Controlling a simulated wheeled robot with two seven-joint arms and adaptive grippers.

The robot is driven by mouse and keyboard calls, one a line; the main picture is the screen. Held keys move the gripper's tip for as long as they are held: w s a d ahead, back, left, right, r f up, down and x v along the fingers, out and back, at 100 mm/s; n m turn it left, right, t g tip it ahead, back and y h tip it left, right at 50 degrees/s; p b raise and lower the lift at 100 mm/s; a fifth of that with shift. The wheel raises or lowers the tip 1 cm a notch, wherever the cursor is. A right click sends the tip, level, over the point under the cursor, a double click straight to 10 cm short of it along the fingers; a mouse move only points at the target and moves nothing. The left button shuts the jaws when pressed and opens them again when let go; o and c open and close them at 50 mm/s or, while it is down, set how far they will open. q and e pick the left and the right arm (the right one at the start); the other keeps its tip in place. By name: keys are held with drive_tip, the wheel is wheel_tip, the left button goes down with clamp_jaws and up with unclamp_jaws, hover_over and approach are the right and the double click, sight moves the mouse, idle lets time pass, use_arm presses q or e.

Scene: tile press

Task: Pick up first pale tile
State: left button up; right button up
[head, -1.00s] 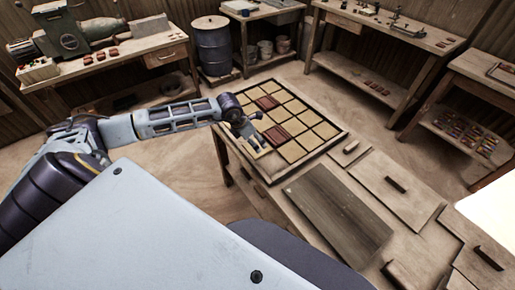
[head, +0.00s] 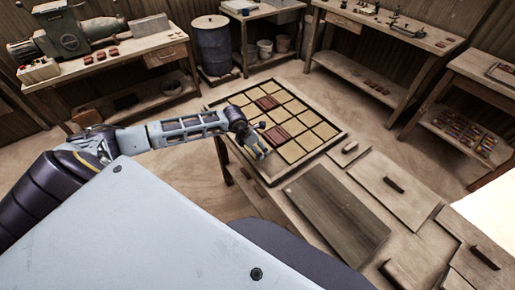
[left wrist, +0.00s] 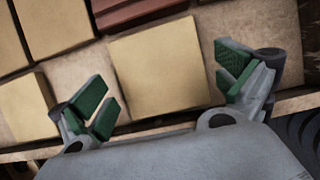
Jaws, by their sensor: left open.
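A wooden frame (head: 336,141) on the workbench holds a grid of pale square tiles and a few red-brown tiles. My left gripper (head: 262,153) is over the grid's near-left edge, open and empty. In the left wrist view, its green-padded fingers (left wrist: 165,88) stand apart on either side of a pale tile (left wrist: 160,66). I cannot tell whether the fingers touch it. Other pale tiles (left wrist: 55,24) lie to the left, and a red-brown tile (left wrist: 132,11) lies beyond. My gripper partly hides the grid in the head view. My right gripper is not in view.
A dark wooden board (head: 337,211) and flat panels with dark handles (head: 394,185) lie on the bench right of the frame. A small block (head: 350,147) lies beside the frame. A blue barrel (head: 214,48) and side benches stand farther back.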

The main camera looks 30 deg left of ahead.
use_arm(q)
drive_tip(key=shift+c, duration=0.4)
drive_tip(key=c, duration=1)
drive_tip(key=shift+r, duration=0.2)
drive_tip(key=shift+r+b, duration=0.7)
drive_tip(key=shift+r, duration=4.15)
